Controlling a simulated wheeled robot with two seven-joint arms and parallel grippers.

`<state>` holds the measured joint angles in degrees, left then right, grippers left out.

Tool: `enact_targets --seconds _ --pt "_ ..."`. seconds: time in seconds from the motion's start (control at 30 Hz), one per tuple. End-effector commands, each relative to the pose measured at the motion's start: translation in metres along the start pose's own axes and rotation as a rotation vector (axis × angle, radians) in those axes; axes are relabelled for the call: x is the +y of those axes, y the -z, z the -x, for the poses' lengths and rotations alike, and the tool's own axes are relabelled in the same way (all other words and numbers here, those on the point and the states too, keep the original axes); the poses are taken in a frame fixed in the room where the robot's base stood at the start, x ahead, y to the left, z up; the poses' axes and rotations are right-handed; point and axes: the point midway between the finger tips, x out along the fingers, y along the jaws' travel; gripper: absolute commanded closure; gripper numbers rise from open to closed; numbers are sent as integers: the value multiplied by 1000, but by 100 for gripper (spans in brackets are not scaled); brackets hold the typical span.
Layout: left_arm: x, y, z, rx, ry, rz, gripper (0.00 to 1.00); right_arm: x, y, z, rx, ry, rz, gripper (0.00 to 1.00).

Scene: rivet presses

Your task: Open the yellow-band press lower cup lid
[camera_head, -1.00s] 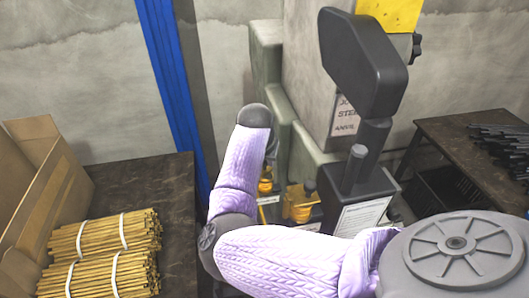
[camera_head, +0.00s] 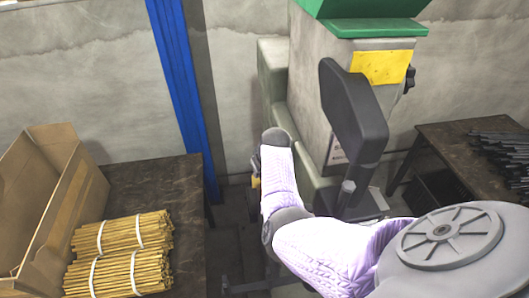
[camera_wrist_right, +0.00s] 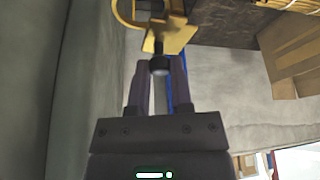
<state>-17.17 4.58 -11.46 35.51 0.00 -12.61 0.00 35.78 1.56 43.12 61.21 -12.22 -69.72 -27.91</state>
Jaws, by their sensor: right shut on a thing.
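The yellow-band press (camera_head: 313,95) stands at the upper middle of the head view, with a yellow band (camera_head: 383,67) under its green top. My right arm reaches from the lower right towards its base, and my forearm hides the right gripper there. In the right wrist view my right gripper (camera_wrist_right: 160,74) is shut on the black knob (camera_wrist_right: 160,66) of a yellow lid part (camera_wrist_right: 170,36). A curved yellow piece lies beyond it at the top edge. A bit of yellow (camera_head: 256,182) shows left of my forearm in the head view. My left gripper is not in view.
A dark table (camera_head: 160,185) at left holds bundled yellow rods (camera_head: 120,245) and an open cardboard box (camera_head: 55,210). A blue post (camera_head: 180,80) stands behind it. The press's dark arm (camera_head: 352,110) overhangs my forearm's right. Another table (camera_head: 440,150) with black parts is at right.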

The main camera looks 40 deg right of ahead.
Motion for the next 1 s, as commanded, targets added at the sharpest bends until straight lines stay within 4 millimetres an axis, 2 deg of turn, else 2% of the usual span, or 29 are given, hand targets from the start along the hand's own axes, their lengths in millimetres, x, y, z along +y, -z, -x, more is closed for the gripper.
enact_targets --seconds 0.4,0.93,0.97,1.0 --pt "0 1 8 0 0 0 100 -3 3 0 3 60 149 100" --pt "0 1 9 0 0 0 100 -4 4 -1 4 68 167 100" --pt "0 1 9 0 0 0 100 -4 4 -1 4 68 167 69" --pt "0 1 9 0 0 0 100 -4 4 -1 4 68 167 61"
